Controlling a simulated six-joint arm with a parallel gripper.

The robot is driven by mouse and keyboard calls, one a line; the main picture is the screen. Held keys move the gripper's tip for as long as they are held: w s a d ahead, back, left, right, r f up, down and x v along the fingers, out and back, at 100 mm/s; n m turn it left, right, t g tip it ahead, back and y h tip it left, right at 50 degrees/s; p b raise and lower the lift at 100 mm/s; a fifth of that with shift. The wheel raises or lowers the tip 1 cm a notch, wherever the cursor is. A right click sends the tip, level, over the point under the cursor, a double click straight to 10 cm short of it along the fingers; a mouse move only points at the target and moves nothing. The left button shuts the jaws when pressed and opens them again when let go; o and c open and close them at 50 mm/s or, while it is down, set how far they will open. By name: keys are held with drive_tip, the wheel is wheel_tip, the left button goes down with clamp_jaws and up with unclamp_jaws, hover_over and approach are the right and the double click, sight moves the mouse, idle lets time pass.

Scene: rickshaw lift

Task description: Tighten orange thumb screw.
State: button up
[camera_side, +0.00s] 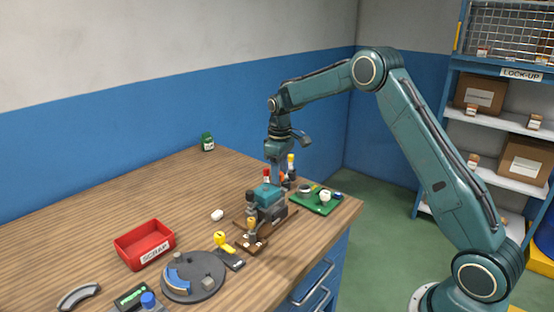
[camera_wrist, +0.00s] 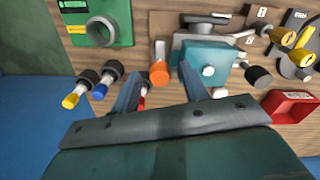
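The orange thumb screw (camera_wrist: 160,73) shows in the wrist view beside a teal block (camera_wrist: 212,60), which is part of a grey fixture. In the side view, only a little orange (camera_side: 282,177) shows beside my gripper (camera_side: 276,182), above the teal block (camera_side: 266,193). In the wrist view my gripper (camera_wrist: 158,72) is open, with one finger to each side of the orange screw. I see no clear contact between the fingers and the screw. A red-tipped knob (camera_wrist: 141,103) is partly hidden by the left finger.
Yellow- and blue-tipped knobs (camera_wrist: 100,84) stand close to the left finger. A green board (camera_side: 318,199) lies right of the fixture. A red scrap bin (camera_side: 146,258) and a grey round tray (camera_side: 210,284) lie to the left. The back-left bench is mostly clear.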

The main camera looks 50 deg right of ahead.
clamp_jaws()
drive_tip(key=shift+m, duration=0.3)
drive_tip(key=m, duration=0.8)
drive_tip(key=shift+m, duration=0.4)
drive_tip(key=m, duration=0.4)
drive_tip(key=shift+m, duration=2.3)
